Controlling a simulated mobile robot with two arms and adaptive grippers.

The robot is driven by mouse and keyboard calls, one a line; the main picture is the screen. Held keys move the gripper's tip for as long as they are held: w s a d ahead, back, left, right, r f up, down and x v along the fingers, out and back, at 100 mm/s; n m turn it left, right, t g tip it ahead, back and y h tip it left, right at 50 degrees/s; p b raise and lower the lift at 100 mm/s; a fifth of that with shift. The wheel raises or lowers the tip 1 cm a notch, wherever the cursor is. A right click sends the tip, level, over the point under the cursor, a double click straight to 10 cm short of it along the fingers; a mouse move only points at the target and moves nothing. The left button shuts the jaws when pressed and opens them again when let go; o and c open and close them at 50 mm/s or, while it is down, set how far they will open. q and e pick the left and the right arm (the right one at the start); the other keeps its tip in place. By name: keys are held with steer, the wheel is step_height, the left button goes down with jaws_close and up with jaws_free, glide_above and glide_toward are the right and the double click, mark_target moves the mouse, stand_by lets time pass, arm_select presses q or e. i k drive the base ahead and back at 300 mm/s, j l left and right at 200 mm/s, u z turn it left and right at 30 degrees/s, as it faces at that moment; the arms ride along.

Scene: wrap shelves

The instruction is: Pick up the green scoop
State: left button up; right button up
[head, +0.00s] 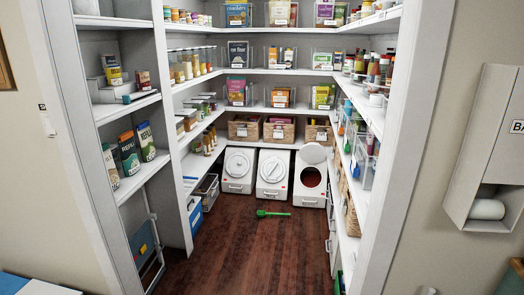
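The green scoop (272,213) lies on the dark wooden floor of the pantry, in front of the white bins. Its wider end is at the left and its thin handle points right. Neither of my grippers shows in the head view.
Three white bins stand at the back: a left one (238,170), a middle one (272,175) and a right one (310,180) with its lid up. Stocked shelves line both sides. The wooden floor (255,255) before the scoop is clear between the door posts.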

mark_target(261, 214)
steer(key=i+z, duration=0.1)
steer(key=i, duration=2.4)
